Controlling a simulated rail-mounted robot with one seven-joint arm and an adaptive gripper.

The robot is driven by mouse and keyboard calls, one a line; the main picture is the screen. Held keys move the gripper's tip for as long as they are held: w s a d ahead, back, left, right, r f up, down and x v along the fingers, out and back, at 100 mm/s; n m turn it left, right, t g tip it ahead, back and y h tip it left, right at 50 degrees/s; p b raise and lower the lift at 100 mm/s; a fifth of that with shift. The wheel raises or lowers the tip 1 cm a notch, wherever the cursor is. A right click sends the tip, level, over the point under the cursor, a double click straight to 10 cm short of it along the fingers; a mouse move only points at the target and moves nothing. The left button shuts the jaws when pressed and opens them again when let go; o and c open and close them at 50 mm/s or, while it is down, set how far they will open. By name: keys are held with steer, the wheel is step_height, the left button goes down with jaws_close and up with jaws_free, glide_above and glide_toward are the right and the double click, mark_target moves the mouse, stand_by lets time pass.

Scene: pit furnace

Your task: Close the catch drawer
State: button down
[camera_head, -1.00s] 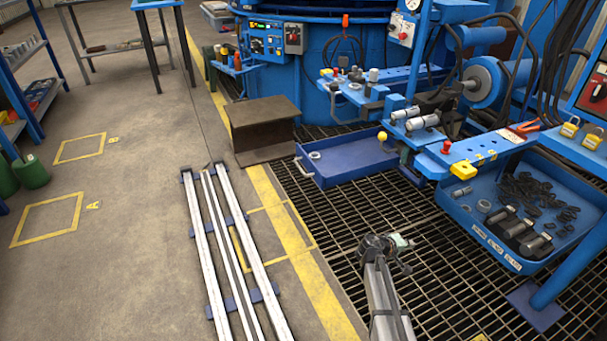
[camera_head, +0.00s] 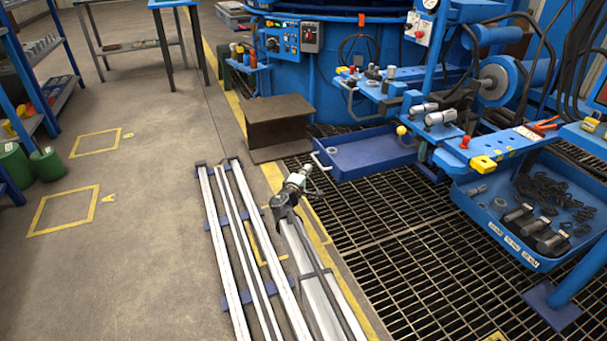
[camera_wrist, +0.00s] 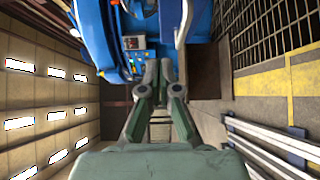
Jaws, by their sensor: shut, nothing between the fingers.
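The catch drawer (camera_head: 365,155) is a shallow dark blue tray standing pulled out to the left from beneath the blue workbench, over the floor grating. Its pale bar handle (camera_head: 322,165) is on its left end, and a small ring lies inside. My gripper (camera_head: 306,178) is just left of and slightly below the handle in the head view, apparently apart from it; exact depth is unclear. In the wrist view the fingers (camera_wrist: 162,70) are together and empty.
A brown steel beam block (camera_head: 278,122) stands left of and behind the drawer. A blue bin (camera_head: 520,205) with dark parts is at the right. White rails (camera_head: 238,240) run along the floor beside my arm. The grating before the drawer is clear.

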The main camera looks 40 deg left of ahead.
mark_target(326, 153)
steer(key=shift+w+a+b, duration=0.15)
steer(key=shift+w+b, duration=0.5)
steer(key=shift+w, duration=1.05)
steer(key=shift+w+a+b, duration=0.2)
steer(key=shift+w+b, duration=0.4)
steer(key=shift+w, duration=1.1)
steer(key=shift+w+a+b, duration=0.15)
steer(key=shift+w+b, duration=0.5)
steer(key=shift+w, duration=1.05)
